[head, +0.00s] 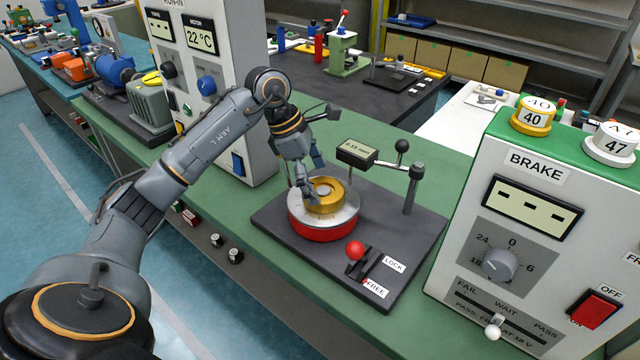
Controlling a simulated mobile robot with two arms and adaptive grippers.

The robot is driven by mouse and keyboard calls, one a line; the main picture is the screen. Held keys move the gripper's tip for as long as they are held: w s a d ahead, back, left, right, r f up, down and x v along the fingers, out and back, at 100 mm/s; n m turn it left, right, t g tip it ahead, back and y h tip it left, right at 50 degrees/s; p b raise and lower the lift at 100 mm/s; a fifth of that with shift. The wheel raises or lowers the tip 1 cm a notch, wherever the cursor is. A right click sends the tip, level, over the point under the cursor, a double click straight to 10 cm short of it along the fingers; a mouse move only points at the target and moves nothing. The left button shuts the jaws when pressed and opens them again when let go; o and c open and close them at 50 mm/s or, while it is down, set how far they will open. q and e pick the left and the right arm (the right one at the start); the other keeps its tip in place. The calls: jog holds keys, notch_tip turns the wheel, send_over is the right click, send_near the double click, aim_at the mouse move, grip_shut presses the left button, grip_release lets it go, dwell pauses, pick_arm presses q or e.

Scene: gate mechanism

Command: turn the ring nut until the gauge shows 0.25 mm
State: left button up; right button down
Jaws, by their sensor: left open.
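The brass ring nut (337,201) sits on a silver and red round base (322,233) on a dark plate (283,228). The gauge (357,153) is a small box on an arm behind the nut; its small display seems to read 0.15 mm. My left gripper (316,190) is at the nut from above and behind, with its fingers open. One finger is by the nut's left side; whether it touches is unclear. A red-knobbed lever (356,251) stands in front, beside LOCK and FREE labels. My right gripper is out of view.
A post with a black knob (411,190) stands right of the nut. The BRAKE panel (520,235) is at right, and the run-in panel (215,90) stands behind my left arm. Green bench top is clear behind the plate.

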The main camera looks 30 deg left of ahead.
pick_arm(q)
jog(key=shift+w+d+f, duration=0.1)
jog(key=shift+d+f, duration=0.1)
jog(key=shift+f, duration=0.25)
jog(key=shift+w+f, duration=0.1)
jog(key=shift+f, duration=0.25)
jog(key=shift+c, duration=0.4)
jog(key=c, duration=0.9)
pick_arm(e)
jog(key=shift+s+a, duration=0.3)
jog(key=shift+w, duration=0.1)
